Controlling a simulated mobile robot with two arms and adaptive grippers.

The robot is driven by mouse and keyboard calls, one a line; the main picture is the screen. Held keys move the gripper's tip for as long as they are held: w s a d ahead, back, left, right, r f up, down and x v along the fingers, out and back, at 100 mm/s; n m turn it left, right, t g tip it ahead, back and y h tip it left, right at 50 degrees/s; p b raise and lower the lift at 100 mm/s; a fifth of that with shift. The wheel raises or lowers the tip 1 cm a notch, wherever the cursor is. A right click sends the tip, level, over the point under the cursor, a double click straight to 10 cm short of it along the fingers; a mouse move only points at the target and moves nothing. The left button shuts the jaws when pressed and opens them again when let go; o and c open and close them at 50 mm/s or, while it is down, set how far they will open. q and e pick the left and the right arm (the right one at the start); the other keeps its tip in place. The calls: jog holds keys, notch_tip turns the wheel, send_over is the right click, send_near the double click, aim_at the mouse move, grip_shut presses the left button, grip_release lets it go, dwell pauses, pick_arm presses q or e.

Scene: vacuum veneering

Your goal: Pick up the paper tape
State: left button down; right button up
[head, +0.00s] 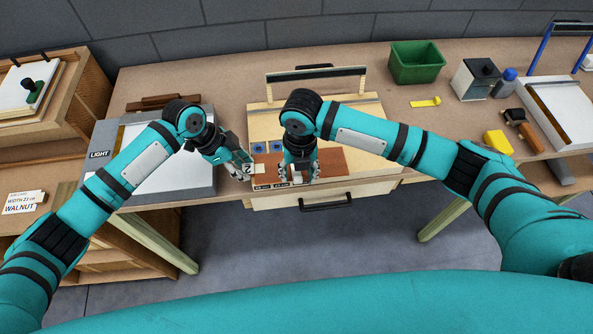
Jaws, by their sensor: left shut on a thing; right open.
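My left gripper (243,172) is low at the left end of the brown wood sheet (333,162) and is shut on a small pale piece (259,169). That piece may be the paper tape, but it is too small to be sure. My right gripper (298,176) is open, pointing down over the sheet near its front edge. A whitish patch shows between its fingers; I cannot tell what it is. The sheet lies on a light wooden board (363,130), partly hidden by my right arm.
Two blue items (257,147) lie behind the sheet. A grey-framed light panel (201,182) is at the left. A green bin (416,62), a yellow tape measure (425,102), a yellow block (497,143) and a brush-like tool (523,129) are at the right. A drawer handle (325,206) projects in front.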

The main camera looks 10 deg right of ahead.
jog(key=shift+f, duration=0.45)
jog(key=c, duration=0.8)
jog(key=shift+r, duration=0.1)
jog(key=shift+w+r, duration=0.1)
jog(key=shift+r, duration=0.15)
jog(key=shift+c, duration=0.2)
notch_tip(320, 180, up, 10)
jog(key=shift+c, duration=0.3)
jog(key=shift+r, duration=0.75)
notch_tip(320, 180, up, 7)
send_over(298, 176)
dwell(0.6)
